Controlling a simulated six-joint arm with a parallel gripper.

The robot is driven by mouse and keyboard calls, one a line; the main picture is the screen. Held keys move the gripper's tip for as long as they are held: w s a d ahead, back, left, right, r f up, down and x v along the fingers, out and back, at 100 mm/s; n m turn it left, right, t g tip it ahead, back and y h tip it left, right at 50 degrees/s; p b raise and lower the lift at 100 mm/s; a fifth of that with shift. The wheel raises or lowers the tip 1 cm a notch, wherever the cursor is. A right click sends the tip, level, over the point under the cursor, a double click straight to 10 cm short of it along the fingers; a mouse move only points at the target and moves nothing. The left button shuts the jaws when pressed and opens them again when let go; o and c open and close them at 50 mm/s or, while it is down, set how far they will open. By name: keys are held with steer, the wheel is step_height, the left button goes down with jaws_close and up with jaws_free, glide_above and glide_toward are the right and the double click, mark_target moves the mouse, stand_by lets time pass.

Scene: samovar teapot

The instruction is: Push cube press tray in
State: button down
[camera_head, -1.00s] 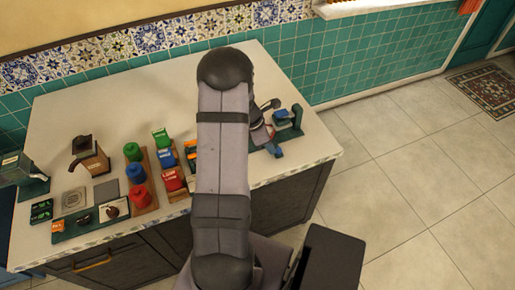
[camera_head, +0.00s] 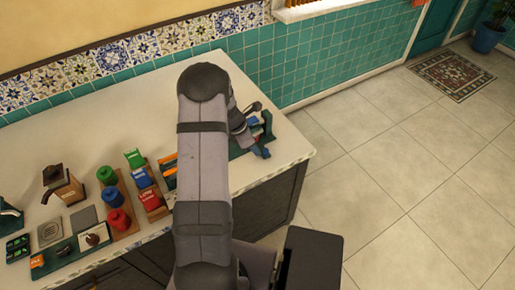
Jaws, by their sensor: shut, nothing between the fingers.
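A teal device with an upright post, which looks like the cube press (camera_head: 267,124), stands at the right end of the counter. A small blue piece (camera_head: 262,152) shows at its front foot; I cannot tell whether this is the tray or how far in it sits. My gripper (camera_head: 246,135) is at the left side of this device, low over the counter. It is shut and looks empty. My arm hides much of it, and I cannot tell whether it touches the device.
Red, green and blue canisters (camera_head: 117,220) on wooden trays stand left of my arm. The counter (camera_head: 118,110) is clear at the back.

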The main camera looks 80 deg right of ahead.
steer(key=w+a, duration=0.2)
steer(key=shift+w+r, duration=0.15)
steer(key=shift+w, duration=0.25)
steer(key=b+v, duration=0.2)
steer(key=v, duration=0.7)
steer(key=shift+r, duration=0.35)
steer(key=shift+a, duration=0.1)
steer(key=a+f+m+t+y, duration=0.1)
steer(key=a+f+m+y, duration=0.15)
steer(key=a+m, duration=0.6)
steer(key=a+f+m+y, duration=0.1)
steer(key=a+f+m, duration=0.2)
steer(key=a+m, duration=0.55)
steer(key=w+a+r+n, duration=0.2)
steer(key=w+a+n, duration=0.1)
steer(key=a, duration=0.6)
steer(key=w+a+r+n+t, duration=0.1)
steer(key=w+a+r+n, duration=0.2)
steer(key=a, duration=0.6)
steer(key=w+a+r+n+t+h, duration=0.1)
steer(key=w+a+r+n, duration=0.2)
steer(key=w+a, duration=0.3)
steer(key=a, duration=0.4)
steer(key=shift+n, duration=0.4)
